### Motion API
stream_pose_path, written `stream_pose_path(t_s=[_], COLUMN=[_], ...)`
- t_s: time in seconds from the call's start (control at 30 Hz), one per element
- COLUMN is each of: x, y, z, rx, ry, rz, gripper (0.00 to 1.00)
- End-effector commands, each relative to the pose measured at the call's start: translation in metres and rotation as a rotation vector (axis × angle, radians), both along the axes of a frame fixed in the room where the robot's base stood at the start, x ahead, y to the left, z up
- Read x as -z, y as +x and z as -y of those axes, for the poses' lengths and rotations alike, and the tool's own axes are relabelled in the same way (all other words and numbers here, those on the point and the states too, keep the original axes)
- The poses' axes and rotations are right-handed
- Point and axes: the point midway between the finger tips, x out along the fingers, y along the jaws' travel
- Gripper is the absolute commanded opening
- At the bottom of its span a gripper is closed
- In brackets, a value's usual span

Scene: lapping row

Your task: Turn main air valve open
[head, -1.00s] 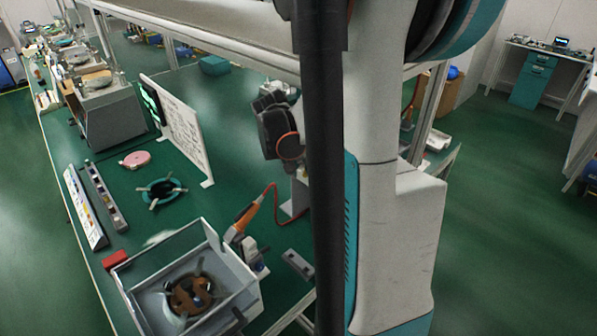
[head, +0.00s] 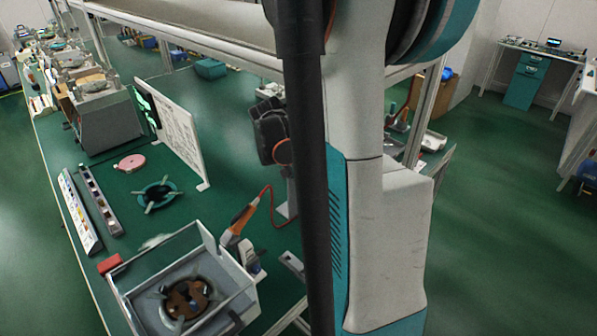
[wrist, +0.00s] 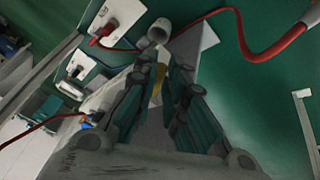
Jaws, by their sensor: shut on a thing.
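In the wrist view my gripper (wrist: 160,75) has its two dark fingers close together in the middle. A narrow yellow piece (wrist: 157,91) shows between them, and the gripper is shut on it. It looks like the main air valve's handle, but most of it is hidden by the fingers, so I cannot tell how far it is turned. A pale cylinder (wrist: 158,31) and a light grey plate (wrist: 194,42) lie just beyond the fingertips. In the head view my dark gripper (head: 271,133) is beside the bench's right side, partly behind my arm; its fingertips are not clear.
A red hose (wrist: 242,40) curves close by on the right of the wrist view. In the head view, an open-topped clear box (head: 215,253), an orange-handled tool (head: 240,222) and a white board (head: 185,140) stand on the green bench.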

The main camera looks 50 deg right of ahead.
Motion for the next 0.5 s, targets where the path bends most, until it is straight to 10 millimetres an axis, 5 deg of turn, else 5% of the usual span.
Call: stream_pose_path(t_s=[0.5], x=[0.0], y=[0.021], z=[-0.004], rx=[0.308], ry=[0.0], rz=[0.001], gripper=[0.0])
